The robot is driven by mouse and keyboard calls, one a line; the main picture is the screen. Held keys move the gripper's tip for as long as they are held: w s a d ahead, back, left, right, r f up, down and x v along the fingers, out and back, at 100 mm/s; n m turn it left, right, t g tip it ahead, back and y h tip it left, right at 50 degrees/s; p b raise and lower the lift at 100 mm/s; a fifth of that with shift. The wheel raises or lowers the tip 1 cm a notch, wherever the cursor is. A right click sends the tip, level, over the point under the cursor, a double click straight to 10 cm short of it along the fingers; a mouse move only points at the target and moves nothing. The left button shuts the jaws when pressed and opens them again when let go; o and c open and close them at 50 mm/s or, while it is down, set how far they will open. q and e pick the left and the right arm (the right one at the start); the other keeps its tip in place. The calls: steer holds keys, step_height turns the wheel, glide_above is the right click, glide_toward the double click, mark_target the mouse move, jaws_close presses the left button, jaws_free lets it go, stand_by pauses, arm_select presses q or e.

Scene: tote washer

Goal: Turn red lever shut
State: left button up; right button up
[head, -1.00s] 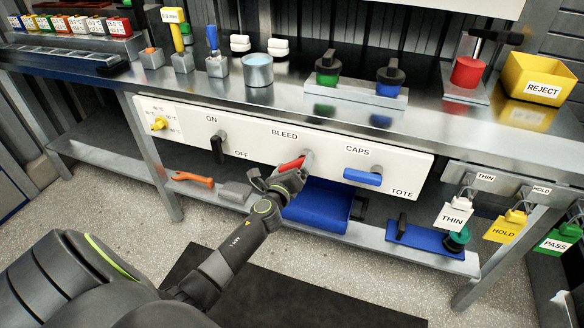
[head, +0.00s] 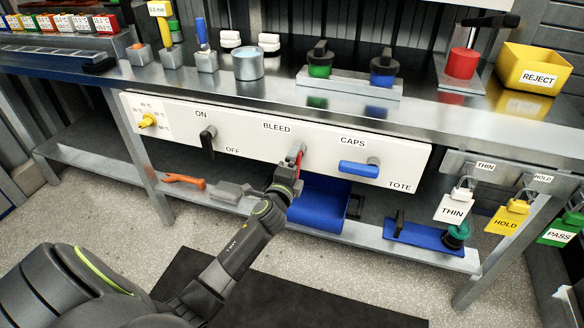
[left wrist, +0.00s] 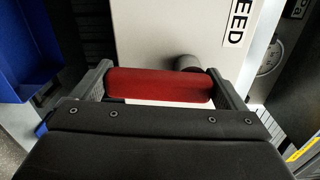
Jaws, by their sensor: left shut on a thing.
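The red lever (head: 298,160) is on the white panel under the BLEED label and now points roughly downward from its pivot. My left gripper (head: 290,178) is at the lower part of the lever, shut on it. In the left wrist view, the red lever (left wrist: 160,85) lies across the space between my left gripper's two fingers (left wrist: 160,92), with its grey pivot behind it at the right. The gripper hides the lever's lower end in the head view. My right gripper is out of view.
On the same panel, a black lever (head: 208,141) hangs to the left and a blue handle (head: 359,168) lies level to the right under CAPS. A yellow knob (head: 147,121) is at the far left. A blue bin (head: 318,206) sits on the shelf just below.

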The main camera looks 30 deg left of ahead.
arm_select(q)
steer(key=shift+d+f+n, duration=0.15)
steer(key=shift+d+n, duration=0.05)
steer(key=shift+n, duration=0.4)
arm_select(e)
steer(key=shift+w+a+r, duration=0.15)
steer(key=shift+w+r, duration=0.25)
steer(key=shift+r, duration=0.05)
arm_select(q)
steer(key=o, duration=1)
steer(key=shift+o, duration=0.2)
steer(key=shift+s, duration=0.1)
steer(key=shift+s, duration=0.25)
steer(key=p+v, duration=0.1)
steer(key=v, duration=1.5)
steer(key=shift+s+d, duration=0.25)
steer(key=shift+s, duration=0.1)
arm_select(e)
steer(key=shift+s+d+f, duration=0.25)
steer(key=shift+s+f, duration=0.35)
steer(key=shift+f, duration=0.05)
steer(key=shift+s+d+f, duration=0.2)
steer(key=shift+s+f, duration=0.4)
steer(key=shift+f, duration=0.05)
